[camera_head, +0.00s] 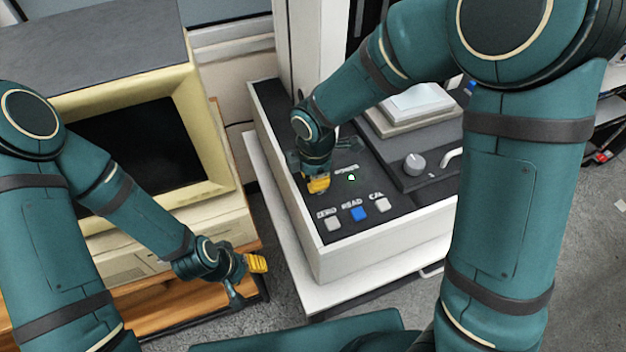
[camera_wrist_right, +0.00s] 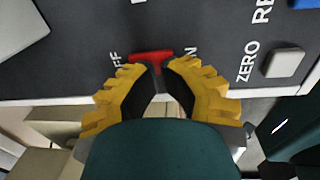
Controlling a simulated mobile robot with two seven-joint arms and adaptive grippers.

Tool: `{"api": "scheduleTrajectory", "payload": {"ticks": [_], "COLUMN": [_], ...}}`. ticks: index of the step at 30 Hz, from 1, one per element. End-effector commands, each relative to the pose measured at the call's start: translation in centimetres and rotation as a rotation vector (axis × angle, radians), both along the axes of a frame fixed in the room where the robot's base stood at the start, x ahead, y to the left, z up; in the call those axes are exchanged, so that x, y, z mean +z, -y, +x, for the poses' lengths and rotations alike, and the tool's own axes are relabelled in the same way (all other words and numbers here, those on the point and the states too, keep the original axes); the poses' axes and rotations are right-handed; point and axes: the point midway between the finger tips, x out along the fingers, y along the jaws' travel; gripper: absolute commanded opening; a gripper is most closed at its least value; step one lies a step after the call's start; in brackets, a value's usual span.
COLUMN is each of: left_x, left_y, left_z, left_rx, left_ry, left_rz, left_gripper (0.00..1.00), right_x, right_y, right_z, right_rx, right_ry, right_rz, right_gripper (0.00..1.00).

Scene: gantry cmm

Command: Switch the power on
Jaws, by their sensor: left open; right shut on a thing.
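A red switch handle (camera_wrist_right: 152,57) shows in the right wrist view, between the partly covered letters of "OFF" on its left and "ON" on its right. My right gripper (camera_wrist_right: 158,72) has its yellow fingers closed around it. In the head view my right gripper (camera_head: 318,184) is low over the dark control panel (camera_head: 326,206) and hides the switch there. A small green light (camera_head: 351,177) glows beside it. My left gripper (camera_head: 257,263) is open and empty, in front of the computer, away from the panel.
Buttons marked ZERO (camera_head: 333,223), READ (camera_head: 358,213) and CAL (camera_head: 383,204) sit close by on the panel. A round knob (camera_head: 414,163) and a pale block (camera_head: 420,104) are farther right. An old computer monitor (camera_head: 150,140) stands at the left.

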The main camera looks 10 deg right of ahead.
Motion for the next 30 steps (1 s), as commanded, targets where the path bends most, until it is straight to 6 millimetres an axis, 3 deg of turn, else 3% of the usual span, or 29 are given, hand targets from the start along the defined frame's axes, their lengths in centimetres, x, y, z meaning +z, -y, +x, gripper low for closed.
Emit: {"api": "scheduleTrajectory", "payload": {"ticks": [19,30], "left_x": [0.0,0.5], "left_y": [0.0,0.0], "left_z": [0.1,0.1], "left_rx": [0.001,0.001], "left_ry": [0.002,0.002], "left_rz": [0.000,0.000], "left_gripper": [0.55,0.55], "right_x": [-0.8,-0.6], "right_y": [0.1,-0.1], "right_z": [-0.7,0.7], "right_rx": [-0.001,-0.001], "right_ry": [-0.026,-0.023], "right_rz": [-0.008,-0.006], "right_gripper": [0.00,0.00]}}
